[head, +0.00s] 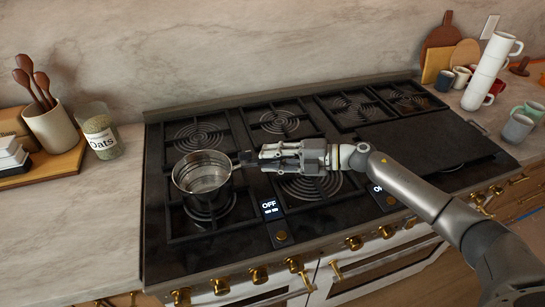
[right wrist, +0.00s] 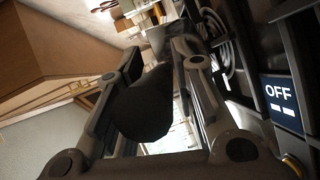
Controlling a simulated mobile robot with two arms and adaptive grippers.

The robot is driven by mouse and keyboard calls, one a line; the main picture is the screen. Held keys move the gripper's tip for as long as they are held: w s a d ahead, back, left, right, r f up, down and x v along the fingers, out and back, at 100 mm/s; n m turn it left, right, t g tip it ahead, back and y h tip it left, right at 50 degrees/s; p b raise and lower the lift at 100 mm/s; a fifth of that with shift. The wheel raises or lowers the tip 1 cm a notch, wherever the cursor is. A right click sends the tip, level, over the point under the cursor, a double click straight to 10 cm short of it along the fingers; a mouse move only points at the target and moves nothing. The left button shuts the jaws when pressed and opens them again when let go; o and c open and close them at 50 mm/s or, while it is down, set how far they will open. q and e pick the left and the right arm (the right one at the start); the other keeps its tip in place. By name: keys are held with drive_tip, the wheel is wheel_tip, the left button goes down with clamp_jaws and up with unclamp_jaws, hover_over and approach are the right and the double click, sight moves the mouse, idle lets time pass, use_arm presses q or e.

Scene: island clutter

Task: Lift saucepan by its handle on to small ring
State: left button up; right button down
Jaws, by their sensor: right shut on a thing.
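The saucepan (head: 187,184) is shiny metal, upright and open at the top, with a dark handle pointing right. It is over the front-left ring (head: 222,212) of the stove; I cannot tell whether its base touches the grate. My right gripper (head: 250,158) comes in from the right and is shut on the handle. In the right wrist view the dark handle (right wrist: 148,104) lies between the two fingers. Other rings are bare: back left (head: 198,135), back middle (head: 279,122), front middle (head: 307,187) and back right (head: 355,107). My left gripper is out of view.
A dark flat griddle plate (head: 425,140) covers the stove's right front. An oats jar (head: 101,137) and a utensil crock (head: 55,128) stand on the left counter. Stacked white mugs (head: 484,80) rise on the right counter. Brass knobs (head: 260,274) line the front edge.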

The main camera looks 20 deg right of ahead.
drive_tip(key=shift+f+b, duration=0.5)
drive_tip(key=shift+f, duration=0.1)
idle(0.8)
drive_tip(key=c, duration=1.1)
unclamp_jaws()
drive_tip(key=shift+s+f, duration=0.1)
drive_tip(key=shift+f, duration=0.1)
drive_tip(key=v, duration=1.2)
drive_tip(key=shift+r, duration=0.15)
